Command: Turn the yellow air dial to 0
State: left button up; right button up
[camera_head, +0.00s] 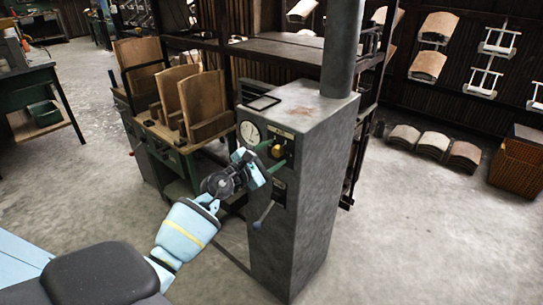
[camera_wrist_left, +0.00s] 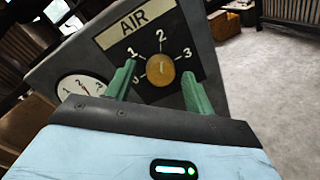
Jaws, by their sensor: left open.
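The yellow air dial (camera_wrist_left: 160,70) sits on a dark plate under the AIR label (camera_wrist_left: 133,22), with numerals around it. The pointer's exact setting is too small to tell. In the head view the dial (camera_head: 276,151) is on the upper face of the grey cabinet (camera_head: 310,190). My left gripper (camera_wrist_left: 158,84) is open, its green fingers on either side of the dial in the wrist view. I cannot tell whether they touch it. In the head view the left gripper (camera_head: 273,160) is at the panel. My right gripper is not in view.
A white round gauge (camera_head: 250,132) is left of the dial. Wooden chair parts (camera_head: 205,100) stand on a bench at the left. Open concrete floor lies right of the cabinet.

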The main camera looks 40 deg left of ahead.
pick_arm(q)
jog(key=shift+c, duration=0.3)
jog(key=c, duration=0.9)
